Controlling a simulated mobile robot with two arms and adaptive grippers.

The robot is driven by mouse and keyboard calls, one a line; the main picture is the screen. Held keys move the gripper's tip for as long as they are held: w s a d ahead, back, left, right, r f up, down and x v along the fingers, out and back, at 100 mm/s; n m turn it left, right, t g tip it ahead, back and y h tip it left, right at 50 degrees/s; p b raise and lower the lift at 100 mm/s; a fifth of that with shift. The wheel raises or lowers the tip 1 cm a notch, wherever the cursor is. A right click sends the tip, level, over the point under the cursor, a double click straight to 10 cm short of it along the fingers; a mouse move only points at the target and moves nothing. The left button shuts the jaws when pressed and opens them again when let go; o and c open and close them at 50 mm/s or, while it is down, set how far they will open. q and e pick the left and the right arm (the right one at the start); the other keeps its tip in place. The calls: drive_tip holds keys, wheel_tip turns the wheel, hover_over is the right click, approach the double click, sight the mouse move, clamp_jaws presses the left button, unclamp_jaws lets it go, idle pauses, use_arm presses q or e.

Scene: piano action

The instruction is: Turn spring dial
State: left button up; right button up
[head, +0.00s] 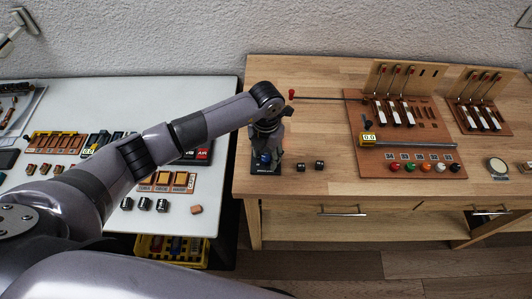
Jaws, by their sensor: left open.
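My left arm reaches in from the left, and its gripper (266,150) points down over a small dark device at the left edge of the wooden workbench. The gripper is open. The gripper hides most of the device, and I cannot tell whether the fingers touch the dial. My right gripper is out of view.
Two small black knobs (319,165) stand just right of the device. A brown board (400,172) with piano keys, a rod and coloured buttons lies farther right. A thin red-tipped rod (325,98) extends behind. The white table (215,92) on the left holds parts trays.

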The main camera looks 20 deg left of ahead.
use_arm(q)
drive_tip(key=shift+c, duration=1)
clamp_jaws()
drive_tip(key=shift+w+f+m+b, duration=0.1)
drive_tip(key=shift+f+m+b, duration=0.15)
drive_tip(key=shift+m+b, duration=0.5)
drive_tip(key=shift+b, duration=0.6)
drive_tip(key=shift+r+m, duration=0.2)
drive_tip(key=shift+m, duration=0.25)
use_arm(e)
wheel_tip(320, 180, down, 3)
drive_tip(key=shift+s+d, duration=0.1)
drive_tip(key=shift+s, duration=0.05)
use_arm(q)
drive_tip(key=shift+o, duration=1)
unclamp_jaws()
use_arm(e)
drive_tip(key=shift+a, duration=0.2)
